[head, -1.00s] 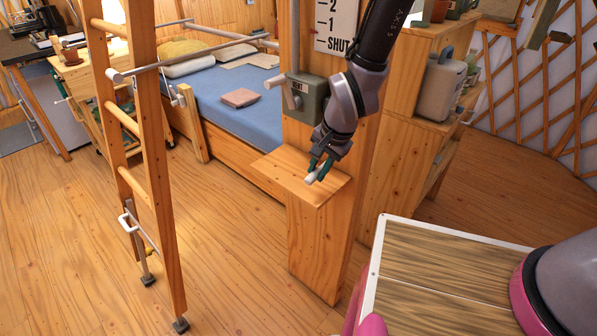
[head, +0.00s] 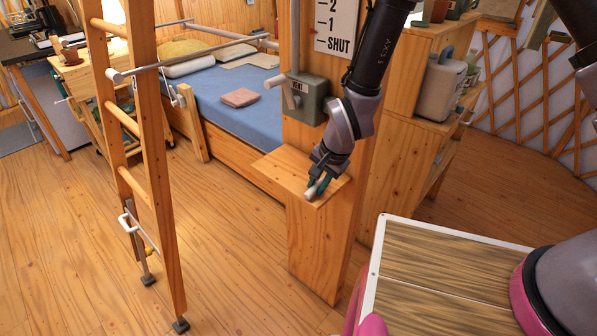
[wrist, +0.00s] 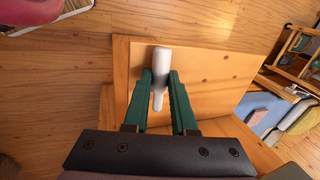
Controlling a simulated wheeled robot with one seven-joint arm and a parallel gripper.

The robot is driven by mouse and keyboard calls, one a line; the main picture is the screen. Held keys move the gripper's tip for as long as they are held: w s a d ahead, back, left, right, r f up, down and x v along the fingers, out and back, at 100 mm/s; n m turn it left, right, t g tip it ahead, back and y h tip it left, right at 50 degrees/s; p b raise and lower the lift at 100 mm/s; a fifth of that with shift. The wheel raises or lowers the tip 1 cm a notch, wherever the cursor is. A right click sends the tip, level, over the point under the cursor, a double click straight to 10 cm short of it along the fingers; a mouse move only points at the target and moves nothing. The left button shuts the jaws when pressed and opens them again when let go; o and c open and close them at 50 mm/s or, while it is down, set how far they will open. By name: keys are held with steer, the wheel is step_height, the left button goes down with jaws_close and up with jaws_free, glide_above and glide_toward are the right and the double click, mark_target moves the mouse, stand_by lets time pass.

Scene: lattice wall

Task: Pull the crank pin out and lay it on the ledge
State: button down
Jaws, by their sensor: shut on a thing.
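The crank pin (wrist: 161,64) is a white-grey cylinder with a thinner end, held between the green fingers of my gripper (wrist: 161,88) in the wrist view. In the head view my gripper (head: 318,185) is at the front part of the wooden ledge (head: 283,168), with the pin's pale end (head: 312,192) showing at the fingertips. The pin is over or on the ledge; I cannot tell whether it touches the wood. The grey vent box (head: 308,98) is on the post above the ledge.
A wooden ladder (head: 158,170) stands at the left with a grey rod running from it. A bed with a blue mattress (head: 220,88) is behind the ledge. A shelf with a grey canister (head: 440,82) stands at the right. The floor at front left is clear.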

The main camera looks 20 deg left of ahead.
steer(key=shift+f, duration=0.2)
steer(key=c, duration=0.7)
jaws_free()
steer(key=shift+o, duration=0.3)
steer(key=shift+d, duration=0.1)
steer(key=shift+s, duration=0.1)
steer(key=shift+o, duration=0.3)
steer(key=shift+o, duration=0.4)
steer(key=shift+d+f, duration=0.1)
steer(key=shift+s, duration=0.1)
steer(key=shift+c, duration=0.3)
